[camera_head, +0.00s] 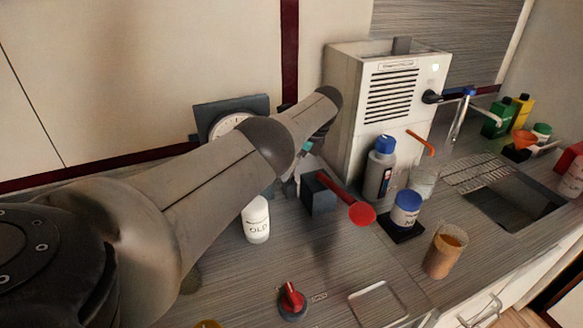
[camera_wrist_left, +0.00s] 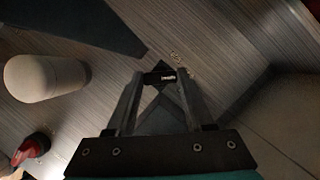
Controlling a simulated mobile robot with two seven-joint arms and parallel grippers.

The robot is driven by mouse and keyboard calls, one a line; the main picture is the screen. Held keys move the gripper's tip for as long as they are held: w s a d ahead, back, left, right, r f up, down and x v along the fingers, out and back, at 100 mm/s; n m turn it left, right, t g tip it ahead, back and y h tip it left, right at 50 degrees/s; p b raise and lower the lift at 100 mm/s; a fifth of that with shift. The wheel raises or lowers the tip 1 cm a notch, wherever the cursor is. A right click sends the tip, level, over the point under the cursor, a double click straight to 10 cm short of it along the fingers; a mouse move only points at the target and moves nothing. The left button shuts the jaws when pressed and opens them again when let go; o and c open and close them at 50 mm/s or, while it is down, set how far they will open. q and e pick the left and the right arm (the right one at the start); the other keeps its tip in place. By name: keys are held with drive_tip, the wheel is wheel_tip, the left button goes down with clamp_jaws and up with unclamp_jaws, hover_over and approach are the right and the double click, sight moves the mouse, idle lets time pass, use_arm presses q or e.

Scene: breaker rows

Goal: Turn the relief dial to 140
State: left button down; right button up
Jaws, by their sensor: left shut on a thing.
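A round white dial face with markings (camera_head: 228,124) sits on a dark panel (camera_head: 205,113) at the back, partly covered by my left arm. I cannot read its setting. My left gripper (camera_head: 289,184) points down beside a dark block and is mostly hidden by the arm in the head view. In the left wrist view its two fingers (camera_wrist_left: 160,78) are shut on a small dark piece with a pale mark (camera_wrist_left: 167,77). I cannot tell whether this piece is the relief dial. My right gripper is not in view.
A white bottle (camera_head: 256,220) stands near the gripper. A red knob (camera_head: 292,300) is in front. A vented white machine (camera_head: 360,115), a blue-capped bottle (camera_head: 381,172) and an orange beaker (camera_head: 443,255) stand right.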

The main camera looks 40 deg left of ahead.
use_arm(q)
drive_tip(key=c, duration=0.6)
unclamp_jaws()
drive_tip(key=shift+o, duration=0.2)
drive_tip(key=p+v, duration=0.4)
drive_tip(key=v, duration=1.1)
drive_tip(key=shift+d, duration=0.1)
